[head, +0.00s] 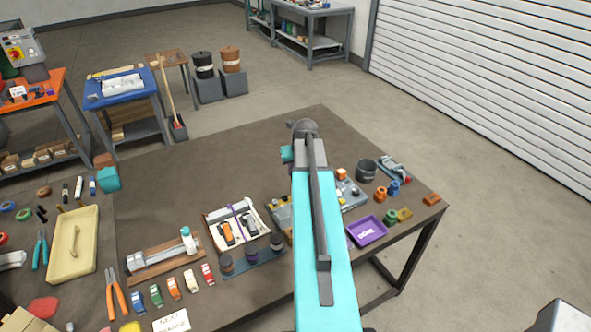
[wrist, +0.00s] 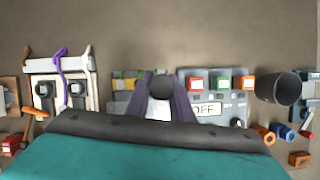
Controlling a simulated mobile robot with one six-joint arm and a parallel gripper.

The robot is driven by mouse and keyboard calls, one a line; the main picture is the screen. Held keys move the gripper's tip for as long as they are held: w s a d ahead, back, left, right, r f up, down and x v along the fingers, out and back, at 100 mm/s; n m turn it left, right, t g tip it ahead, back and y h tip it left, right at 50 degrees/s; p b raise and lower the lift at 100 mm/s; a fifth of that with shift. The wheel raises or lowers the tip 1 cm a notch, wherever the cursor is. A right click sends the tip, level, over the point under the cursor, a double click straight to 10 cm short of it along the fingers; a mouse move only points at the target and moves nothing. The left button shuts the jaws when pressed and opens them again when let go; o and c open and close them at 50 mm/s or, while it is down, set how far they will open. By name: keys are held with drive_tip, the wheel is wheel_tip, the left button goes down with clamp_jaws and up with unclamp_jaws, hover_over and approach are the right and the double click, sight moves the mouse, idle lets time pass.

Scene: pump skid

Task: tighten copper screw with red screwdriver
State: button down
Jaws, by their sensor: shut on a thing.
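My gripper (wrist: 163,96) shows in the wrist view as two dark purplish-grey fingers. They are shut on a dark, round-ended thing (wrist: 162,87). I cannot tell whether this is the red screwdriver, as no red shows on it. The fingers are in front of a grey panel (wrist: 208,122) with red, green and orange blocks and an OFF label; I cannot judge the gap. In the head view my teal arm hides the gripper and part of this panel (head: 352,197). I cannot make out a copper screw in either view.
A dark cup (head: 366,170) stands right of the panel, near several coloured blocks and a purple tray (head: 367,231). A white frame with purple cord (head: 240,222) lies to the left. Pliers (head: 115,292) and a tan tray (head: 72,247) lie farther left. The brown table's back is clear.

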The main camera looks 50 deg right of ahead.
drive_tip(key=shift+f, duration=0.15)
drive_tip(key=shift+f+n+b, duration=0.5)
drive_tip(key=shift+f+b, duration=0.45)
drive_tip(key=shift+f, duration=0.6)
drive_tip(key=shift+f, duration=0.8)
idle(2.1)
drive_tip(key=shift+r, duration=0.25)
drive_tip(key=shift+r+p, duration=0.95)
drive_tip(key=shift+r, duration=1.35)
